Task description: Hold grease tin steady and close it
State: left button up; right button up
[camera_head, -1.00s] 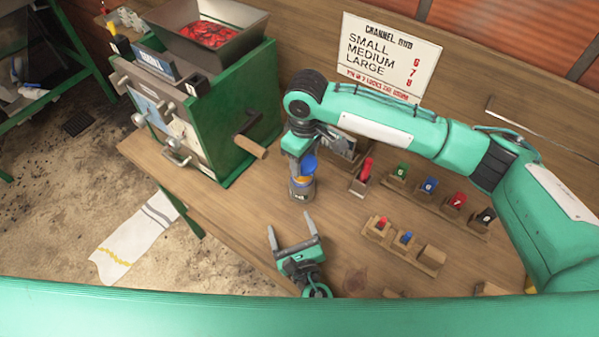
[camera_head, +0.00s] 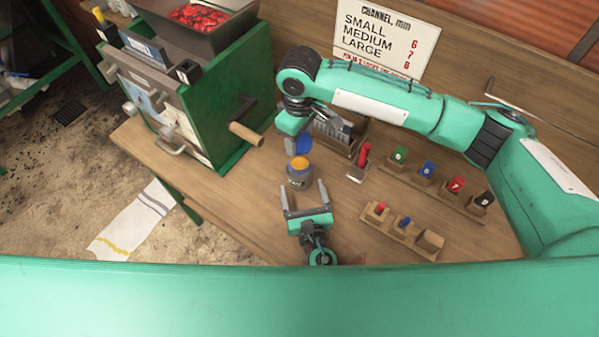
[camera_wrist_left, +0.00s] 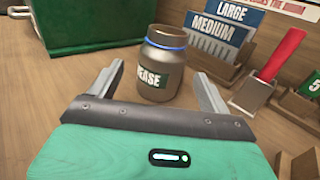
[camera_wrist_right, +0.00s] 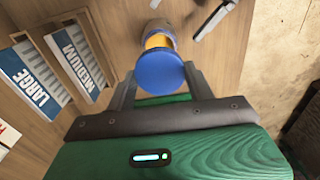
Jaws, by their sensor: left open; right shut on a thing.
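The grease tin (camera_head: 298,180), a small grey-brown jar, stands upright on the bench with orange grease at its mouth. In the left wrist view the tin (camera_wrist_left: 160,70) shows its GREASE label and a blue ring near the top. My left gripper (camera_head: 304,188) is open at the tin's near side, its fingertips pointing to either side of the tin; contact is not clear. My right gripper (camera_wrist_right: 160,85) is shut on the round blue lid (camera_wrist_right: 160,72). The lid (camera_head: 304,146) is held behind and apart from the tin's mouth in the head view.
A green pulper (camera_head: 235,118) with a wooden handle (camera_head: 246,134) stands left of the tin. Marked gauge racks, a red-handled tool (camera_head: 363,158) and wooden blocks with coloured pieces (camera_head: 427,170) lie to the right. Bare bench lies left of the tin.

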pick_arm(q)
jog(key=w, duration=0.3)
jog(key=w+a, duration=0.1)
jog(key=w, duration=0.3)
jog(key=shift+w+a, duration=0.2)
jog(key=shift+w, duration=0.05)
jog(key=c, duration=1.3)
pick_arm(e)
send_over(298, 166)
notch_tip(298, 166, down, 5)
jog(key=shift+f, duration=0.85)
jog(key=shift+f, duration=0.6)
